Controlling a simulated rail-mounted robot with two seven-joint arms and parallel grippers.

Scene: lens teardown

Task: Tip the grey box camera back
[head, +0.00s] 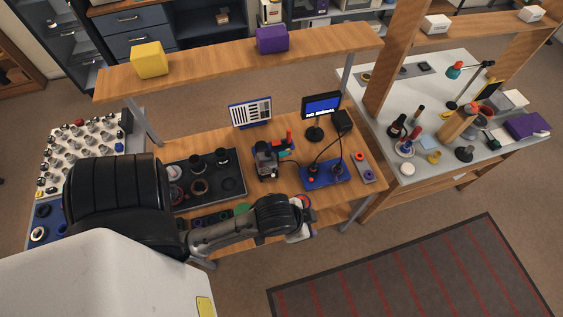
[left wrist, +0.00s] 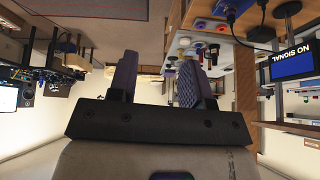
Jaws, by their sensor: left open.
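A dark grey boxy device (head: 266,161), which looks like the grey box camera, stands on the wooden bench in the head view. I cannot make out its tilt exactly. My left gripper (head: 301,214) is at the bench's front edge, in front of and to the right of that device, not touching it. The fingers are partly hidden by the wrist in the head view. In the left wrist view my left gripper (left wrist: 156,78) is open, with nothing between its two purple-grey fingers. I cannot pick out the camera there. My right gripper is not in view.
A blue base (head: 323,174) with cables stands right of the device, with a small monitor (head: 321,105) behind. The monitor reads "NO SIGNAL" in the left wrist view (left wrist: 292,64). A dark tray (head: 232,187) with round parts lies left. A wooden shelf (head: 205,61) spans above.

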